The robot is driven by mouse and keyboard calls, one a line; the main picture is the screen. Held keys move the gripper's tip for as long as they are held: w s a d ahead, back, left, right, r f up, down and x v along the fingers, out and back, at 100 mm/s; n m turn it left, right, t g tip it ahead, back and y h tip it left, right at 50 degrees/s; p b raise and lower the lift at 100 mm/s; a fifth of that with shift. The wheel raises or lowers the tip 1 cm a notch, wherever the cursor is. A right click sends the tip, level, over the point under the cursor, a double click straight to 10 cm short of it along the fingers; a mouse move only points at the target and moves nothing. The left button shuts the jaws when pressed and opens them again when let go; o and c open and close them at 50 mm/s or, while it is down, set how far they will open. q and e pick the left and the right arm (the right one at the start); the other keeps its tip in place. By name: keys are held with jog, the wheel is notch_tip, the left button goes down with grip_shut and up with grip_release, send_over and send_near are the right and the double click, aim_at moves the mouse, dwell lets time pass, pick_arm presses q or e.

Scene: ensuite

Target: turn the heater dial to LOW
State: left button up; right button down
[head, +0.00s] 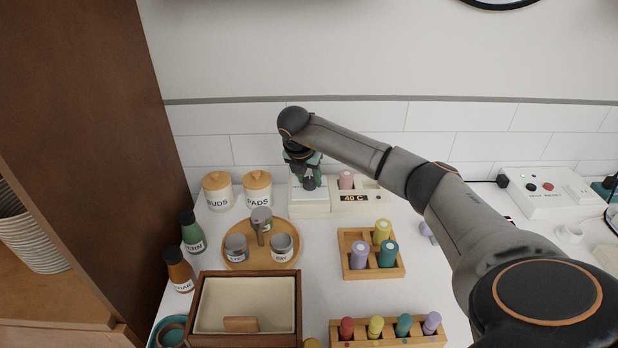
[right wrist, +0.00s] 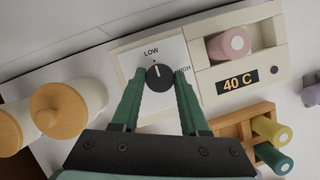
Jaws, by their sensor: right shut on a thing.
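The heater is a cream box at the back of the counter, with its white dial plate (right wrist: 133,60) marked LOW and HIGH. The black dial (right wrist: 159,78) sits on this plate, and its white mark points up in the right wrist view, close to the LOW label and away from HIGH. My right gripper (right wrist: 159,84) has its green fingers on either side of the dial and is shut on it. In the head view my right gripper (head: 306,172) hides the dial. My left gripper is not in view.
The heater's display (head: 353,198) reads 40 C, with a pink cylinder (head: 346,180) above it. Two lidded jars (head: 217,190) stand left of the heater. A round tray (head: 236,262) with cups and a wooden peg block (head: 345,270) stand in front.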

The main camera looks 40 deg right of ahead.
jog(key=shift+c, duration=2.1)
grip_release()
jog(key=b+v, duration=0.1)
jog(key=v, duration=1.1)
jog(key=shift+r, duration=0.25)
jog(key=shift+s+a, duration=0.1)
